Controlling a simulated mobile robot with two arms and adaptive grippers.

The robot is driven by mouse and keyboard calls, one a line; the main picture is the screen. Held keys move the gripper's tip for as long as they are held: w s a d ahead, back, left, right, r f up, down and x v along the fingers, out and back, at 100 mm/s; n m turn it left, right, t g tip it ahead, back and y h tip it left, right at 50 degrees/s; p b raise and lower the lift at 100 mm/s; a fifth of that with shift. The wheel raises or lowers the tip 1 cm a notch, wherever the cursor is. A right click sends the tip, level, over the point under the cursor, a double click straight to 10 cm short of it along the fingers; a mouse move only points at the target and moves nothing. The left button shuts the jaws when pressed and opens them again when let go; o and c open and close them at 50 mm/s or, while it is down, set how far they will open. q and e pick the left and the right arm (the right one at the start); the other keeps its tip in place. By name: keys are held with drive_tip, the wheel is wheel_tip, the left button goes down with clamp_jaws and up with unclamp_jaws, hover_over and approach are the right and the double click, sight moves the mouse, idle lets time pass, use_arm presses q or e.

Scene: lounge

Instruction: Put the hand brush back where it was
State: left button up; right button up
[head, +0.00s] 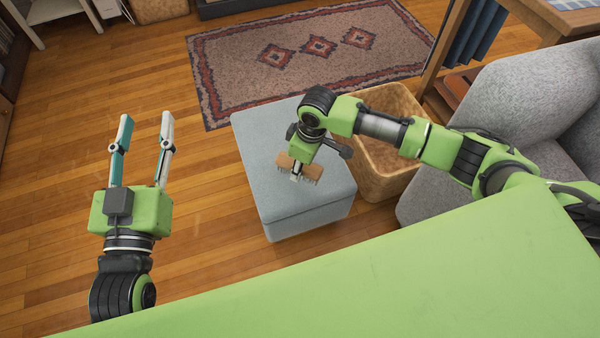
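The hand brush (313,171), a light brown wooden block with bristles along its lower side, is at the grey-blue ottoman (262,190), over the middle of its top. My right gripper (297,177) reaches in from the right, points down and is shut on the brush, which sticks out on both sides of the fingers. The far finger is hidden, and I cannot tell whether the bristles touch the ottoman. My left gripper (144,132) is open and empty above the wooden floor, left of the ottoman, its fingers pointing away from me.
A woven basket (385,165) stands right of the ottoman, beside a grey armchair (520,110). A patterned rug (235,65) lies behind. A shelf with books (475,40) is at upper right. The floor (60,200) at left is clear.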

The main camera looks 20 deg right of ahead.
drive_tip(key=shift+w+f, duration=0.2)
wheel_tip(320, 180, down, 3)
drive_tip(key=shift+w+f+b, duration=0.1)
drive_tip(key=shift+b, duration=1)
use_arm(q)
drive_tip(key=s+r+t+h, duration=0.2)
drive_tip(key=s+r+t, duration=0.2)
drive_tip(key=r, duration=0.7)
drive_tip(key=shift+s+t, duration=0.35)
drive_tip(key=shift+t, duration=0.85)
drive_tip(key=shift+w+d+f, duration=0.1)
drive_tip(key=shift+f, duration=0.05)
use_arm(e)
drive_tip(key=shift+f, duration=0.15)
drive_tip(key=o, duration=1.2)
drive_tip(key=shift+c, duration=0.2)
